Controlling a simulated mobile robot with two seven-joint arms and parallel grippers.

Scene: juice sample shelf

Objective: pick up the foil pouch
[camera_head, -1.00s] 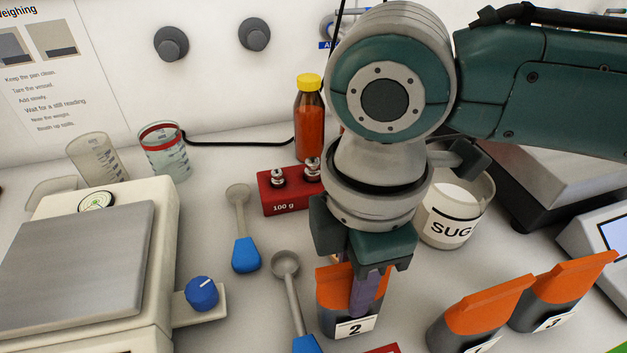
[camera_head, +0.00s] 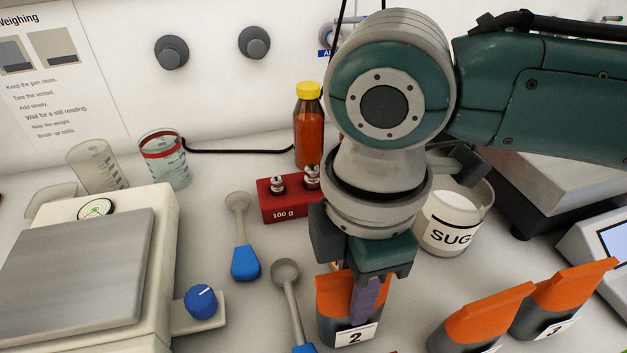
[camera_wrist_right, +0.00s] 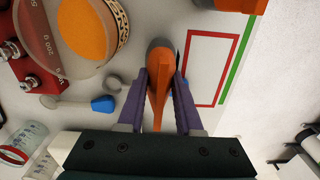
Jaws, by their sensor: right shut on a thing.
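The foil pouch labelled 2 (camera_head: 338,322) is dark grey with an orange top and stands upright at the lower middle of the head view. My right gripper (camera_head: 355,295) comes down on it from above, its purple fingers on either side of the orange top. In the wrist view my right gripper (camera_wrist_right: 160,90) is shut on the pouch (camera_wrist_right: 157,85), seen edge-on between the fingers. I cannot tell whether its base touches the bench. Two similar pouches, one partly cut off (camera_head: 478,318) and one labelled 3 (camera_head: 562,300), stand to the right. My left gripper is not in view.
A sugar tub (camera_head: 450,220) stands behind on the right. A balance (camera_head: 75,270) stands at far left.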

